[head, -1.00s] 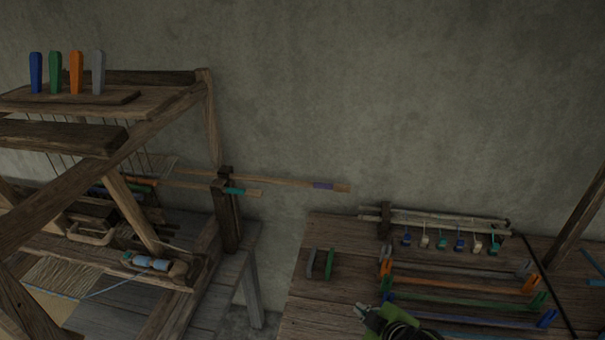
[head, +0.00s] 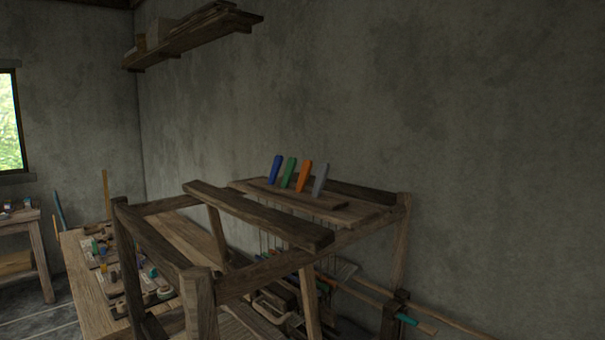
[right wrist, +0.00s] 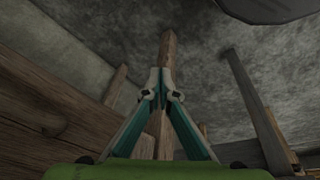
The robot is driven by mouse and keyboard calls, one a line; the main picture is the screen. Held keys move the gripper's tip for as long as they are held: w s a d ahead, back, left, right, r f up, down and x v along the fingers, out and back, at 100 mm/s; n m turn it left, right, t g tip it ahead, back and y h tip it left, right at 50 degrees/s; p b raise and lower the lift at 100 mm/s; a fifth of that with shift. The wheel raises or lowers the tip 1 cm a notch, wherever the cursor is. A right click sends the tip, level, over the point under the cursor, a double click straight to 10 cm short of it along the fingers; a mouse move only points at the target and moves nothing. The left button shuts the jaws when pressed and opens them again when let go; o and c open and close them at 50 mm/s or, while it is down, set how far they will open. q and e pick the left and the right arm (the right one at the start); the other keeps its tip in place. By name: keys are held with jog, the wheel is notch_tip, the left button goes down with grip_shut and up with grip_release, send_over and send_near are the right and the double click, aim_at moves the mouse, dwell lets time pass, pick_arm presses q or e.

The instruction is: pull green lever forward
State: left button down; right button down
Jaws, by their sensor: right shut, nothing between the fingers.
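The green lever (head: 287,171) stands on top of the wooden handloom (head: 362,225) in the head view, between a blue lever (head: 273,168) and an orange lever (head: 304,176), with a grey lever (head: 320,180) at the right end. All of them rise from a plank and lean slightly to the right in the picture. My right gripper (right wrist: 160,84) shows in the right wrist view, its fingertips together with nothing held. Wooden posts and beams are behind it, and no lever is visible there.
The loom's front beam (head: 255,215) crosses before the lever plank. A side table (head: 92,285) with several small items stands at the left. A wall shelf (head: 190,35) hangs above. Space above the levers is clear.

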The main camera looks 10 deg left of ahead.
jog(key=s+f+g+b, duration=0.2)
jog(key=s+f+b, duration=0.2)
jog(key=s+f, duration=1.6)
notch_tip(320, 180, down, 4)
jog(key=shift+s+d+f+b, duration=0.1)
jog(key=shift+s+d+b, duration=0.05)
jog(key=shift+d+b, duration=0.15)
